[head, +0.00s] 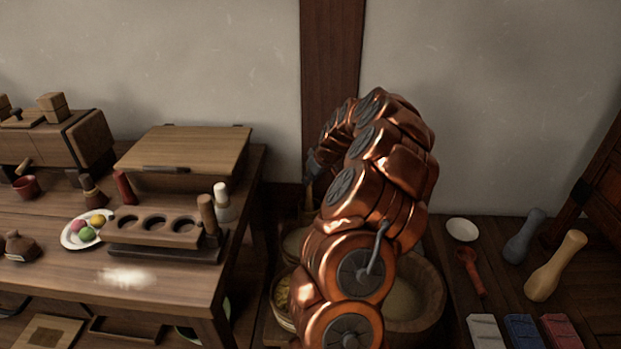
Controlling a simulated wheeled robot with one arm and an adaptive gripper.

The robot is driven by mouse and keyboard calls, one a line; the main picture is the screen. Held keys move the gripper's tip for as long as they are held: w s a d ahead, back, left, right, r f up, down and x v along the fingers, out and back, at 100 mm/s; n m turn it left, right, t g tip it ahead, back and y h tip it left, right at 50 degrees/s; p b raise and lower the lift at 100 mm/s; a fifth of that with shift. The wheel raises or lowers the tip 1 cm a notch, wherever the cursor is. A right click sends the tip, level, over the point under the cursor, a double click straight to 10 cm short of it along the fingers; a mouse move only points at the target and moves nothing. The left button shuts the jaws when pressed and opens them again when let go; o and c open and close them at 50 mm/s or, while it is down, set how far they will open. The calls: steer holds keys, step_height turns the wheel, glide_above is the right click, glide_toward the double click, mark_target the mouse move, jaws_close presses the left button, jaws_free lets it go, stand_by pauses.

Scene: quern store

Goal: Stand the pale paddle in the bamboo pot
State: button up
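My copper-coloured arm rises through the middle of the head view and bends over to the left at its top. My gripper (312,163) is a small dark shape at the arm's far end, pointing down, mostly hidden by the arm. A brownish sliver shows just below it, too small to tell what it is or whether it is held. I cannot make out the pale paddle or the bamboo pot for certain; the arm covers much of the area behind it. A pale wooden pestle-like piece (556,266) lies on the right-hand surface.
A wooden table (60,240) on the left bears a holed rack (155,228), a slope-topped box (185,150) and a white plate (71,236) with coloured balls. A wooden tub (432,287) stands behind my arm. A white bowl (462,229) and red spoon (471,272) lie right.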

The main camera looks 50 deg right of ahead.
steer(key=o, duration=0.5)
steer(key=shift+s+r, duration=0.1)
steer(key=shift+r, duration=0.05)
steer(key=v, duration=1.1)
steer(key=shift+s+r, duration=0.15)
steer(key=shift+r, duration=0.15)
stand_by(0.7)
